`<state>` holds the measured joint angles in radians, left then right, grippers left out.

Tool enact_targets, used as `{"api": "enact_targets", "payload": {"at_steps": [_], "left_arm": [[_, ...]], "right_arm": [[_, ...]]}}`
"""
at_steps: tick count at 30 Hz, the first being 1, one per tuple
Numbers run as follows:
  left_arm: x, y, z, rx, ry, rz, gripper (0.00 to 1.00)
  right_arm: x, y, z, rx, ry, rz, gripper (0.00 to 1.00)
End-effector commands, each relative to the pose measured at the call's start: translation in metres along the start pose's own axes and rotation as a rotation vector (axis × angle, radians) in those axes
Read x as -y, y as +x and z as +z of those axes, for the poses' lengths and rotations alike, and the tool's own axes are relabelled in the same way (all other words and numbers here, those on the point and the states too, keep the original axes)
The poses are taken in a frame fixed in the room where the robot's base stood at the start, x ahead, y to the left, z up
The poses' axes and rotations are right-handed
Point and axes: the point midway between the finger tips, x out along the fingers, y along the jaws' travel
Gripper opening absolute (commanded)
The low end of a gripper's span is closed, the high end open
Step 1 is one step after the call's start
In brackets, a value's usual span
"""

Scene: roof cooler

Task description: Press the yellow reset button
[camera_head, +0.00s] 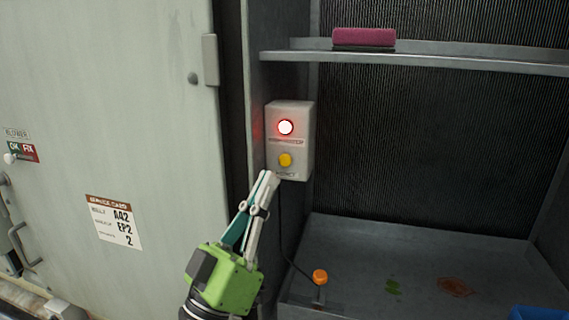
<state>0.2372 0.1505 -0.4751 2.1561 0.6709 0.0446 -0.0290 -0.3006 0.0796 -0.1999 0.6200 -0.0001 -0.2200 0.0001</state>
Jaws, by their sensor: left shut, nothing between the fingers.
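The yellow reset button (285,160) sits low on the front of a grey control box (305,140) fixed to the cabinet's inner left wall. Above it a round lamp (286,127) glows white with a red rim. My left gripper (268,176) comes up from below and is shut with nothing in it. Its fingertips appear just below and left of the yellow button. I cannot tell whether they touch the box. My right gripper is not in view.
A shelf (450,60) with a dark pink roll (364,38) runs above. An orange knob (320,277) stands on the cabinet floor (380,255), near green and reddish-brown stains. A blue object (540,313) is at the lower right. The pale door (110,120) fills the left.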

Motion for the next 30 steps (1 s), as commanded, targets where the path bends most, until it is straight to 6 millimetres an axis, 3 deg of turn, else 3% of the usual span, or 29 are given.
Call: {"api": "enact_targets", "payload": {"at_steps": [12, 30], "left_arm": [[0.025, 0.035, 0.026, 0.000, -0.001, 0.001, 0.00], [0.028, 0.040, 0.029, 0.000, -0.001, 0.000, 0.00]], "right_arm": [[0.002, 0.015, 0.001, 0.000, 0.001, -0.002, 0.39], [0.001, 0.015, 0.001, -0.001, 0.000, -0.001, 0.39]]}}
